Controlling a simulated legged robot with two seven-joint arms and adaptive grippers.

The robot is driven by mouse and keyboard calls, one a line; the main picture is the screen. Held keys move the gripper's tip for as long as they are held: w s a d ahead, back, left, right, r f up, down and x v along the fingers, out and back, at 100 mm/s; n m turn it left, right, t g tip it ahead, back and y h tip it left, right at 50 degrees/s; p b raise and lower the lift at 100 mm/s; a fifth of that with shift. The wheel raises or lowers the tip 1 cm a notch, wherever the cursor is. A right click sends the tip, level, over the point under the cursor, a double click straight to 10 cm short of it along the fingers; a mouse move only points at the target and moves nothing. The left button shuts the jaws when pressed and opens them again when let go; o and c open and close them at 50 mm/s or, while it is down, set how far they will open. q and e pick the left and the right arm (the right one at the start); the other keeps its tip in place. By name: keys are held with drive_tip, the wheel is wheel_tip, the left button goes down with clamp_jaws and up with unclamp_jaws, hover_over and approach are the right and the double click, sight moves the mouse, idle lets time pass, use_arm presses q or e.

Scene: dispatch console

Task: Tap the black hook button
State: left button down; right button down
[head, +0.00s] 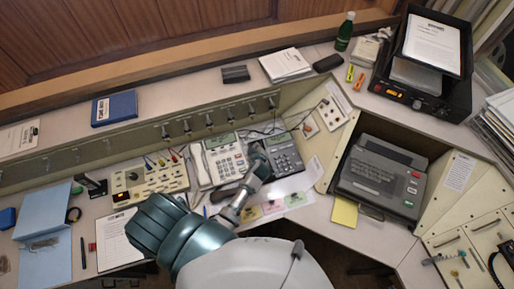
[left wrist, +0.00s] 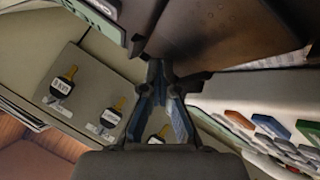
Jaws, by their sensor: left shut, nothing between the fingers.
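My left gripper (head: 257,150) reaches in from the bottom of the head view. It is shut and empty, its tip over the left edge of the dark grey desk phone (head: 286,158). In the left wrist view the closed fingers (left wrist: 158,72) point at a dark body (left wrist: 225,30) close in front; I cannot tell whether they touch it. A cream phone (head: 225,158) with a pale handset (head: 198,163) stands just left of the gripper. I cannot make out the black hook button; the gripper may cover it. My right gripper is not in view.
A grey typewriter-like terminal (head: 382,178) stands to the right. A cream control box (head: 150,180) lies to the left, and coloured cards (head: 272,207) lie in front.

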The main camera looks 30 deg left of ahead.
use_arm(q)
drive_tip(key=shift+s+f, duration=0.15)
drive_tip(key=shift+f, duration=0.15)
drive_tip(key=shift+s+d+f, duration=0.1)
idle(0.4)
drive_tip(key=shift+r+p, duration=0.45)
drive_tip(key=shift+r, duration=0.25)
drive_tip(key=shift+w+r, duration=0.2)
drive_tip(key=shift+r, duration=0.15)
drive_tip(key=shift+r, duration=0.1)
drive_tip(key=r+p, duration=0.4)
drive_tip(key=r, duration=0.1)
drive_tip(key=shift+s+d, duration=0.25)
drive_tip(key=shift+d, duration=0.05)
drive_tip(key=shift+f, duration=0.1)
